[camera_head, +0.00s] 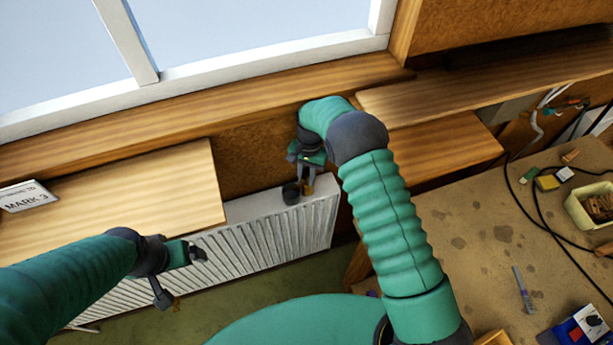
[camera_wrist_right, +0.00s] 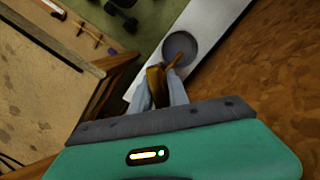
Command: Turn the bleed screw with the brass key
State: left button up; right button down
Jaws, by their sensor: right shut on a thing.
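My right gripper (camera_head: 307,178) is above the right end of the white radiator (camera_head: 262,232), shut on the brass key (camera_head: 310,189). In the right wrist view the key (camera_wrist_right: 155,82) shows between the two pale fingers (camera_wrist_right: 157,90). A dark round cup (camera_head: 291,194) stands on the radiator top just left of the key. In the right wrist view the cup (camera_wrist_right: 180,48) is just beyond the key's tip; I cannot tell if they touch. I cannot make out the bleed screw. My left gripper (camera_head: 180,275) is open in front of the radiator, fingers spread and empty.
A wooden sill (camera_head: 200,113) and a wooden board (camera_head: 130,205) lie behind and left of the radiator. A white "MARK 3" sign (camera_head: 26,196) is far left.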

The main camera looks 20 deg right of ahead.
jog(key=shift+n, duration=0.5)
jog(key=shift+n, duration=0.4)
dwell(0.5)
